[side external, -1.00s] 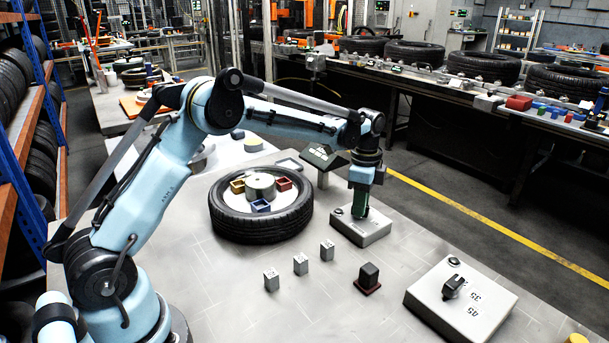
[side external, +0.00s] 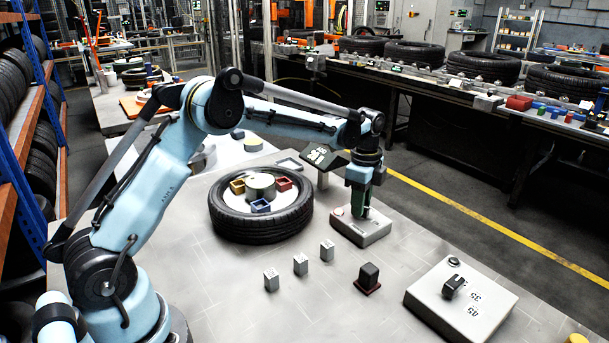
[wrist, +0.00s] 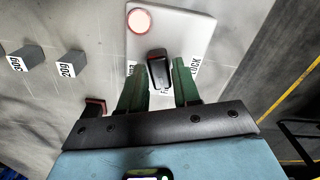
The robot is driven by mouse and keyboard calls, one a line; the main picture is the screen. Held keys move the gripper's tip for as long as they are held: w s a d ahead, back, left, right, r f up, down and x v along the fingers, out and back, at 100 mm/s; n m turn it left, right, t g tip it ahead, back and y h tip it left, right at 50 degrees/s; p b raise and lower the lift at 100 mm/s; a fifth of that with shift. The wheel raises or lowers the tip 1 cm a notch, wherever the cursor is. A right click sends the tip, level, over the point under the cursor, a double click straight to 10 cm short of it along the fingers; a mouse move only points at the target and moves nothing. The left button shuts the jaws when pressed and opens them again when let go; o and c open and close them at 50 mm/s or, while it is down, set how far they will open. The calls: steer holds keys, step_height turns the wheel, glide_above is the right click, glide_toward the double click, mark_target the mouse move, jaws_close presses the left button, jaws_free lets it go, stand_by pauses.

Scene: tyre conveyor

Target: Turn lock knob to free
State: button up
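The lock knob (wrist: 158,70) is a dark lever on a pale box (side external: 366,240), between the fingertips in the wrist view. Print reading LOCK shows beside the right finger; another label by the knob is mostly hidden. A round pinkish-red lamp (wrist: 139,20) sits on the same box. My gripper (side external: 361,212) is down over this box, green fingers pointing down. In the wrist view my gripper (wrist: 159,75) has its fingers apart, one on each side of the knob, with gaps visible. In the side view the fingers hide the knob.
A tyre (side external: 262,225) with small coloured trays lies left of the box. Several small grey blocks (side external: 301,264) and a dark block on a red base (side external: 368,277) stand in front. Another knob box (side external: 440,311), marked 35 and 45, is at right. A small display (side external: 325,158) stands behind.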

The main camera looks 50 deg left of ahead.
steer(key=shift+o, duration=1.2)
step_height(320, 180, up, 12)
steer(key=s+d+r+n+t, duration=0.2)
steer(key=s+r+n+t, duration=0.15)
steer(key=s+n, duration=0.55)
steer(key=s+d+f+n+t, duration=0.1)
steer(key=s+f+n+t, duration=0.1)
steer(key=s, duration=0.4)
steer(key=s+d+f+n+t, duration=0.1)
steer(key=s+f+n, duration=0.2)
steer(key=s+f, duration=0.2)
steer(key=s, duration=0.2)
steer(key=shift+s+t, duration=0.3)
steer(key=shift+t, duration=0.05)
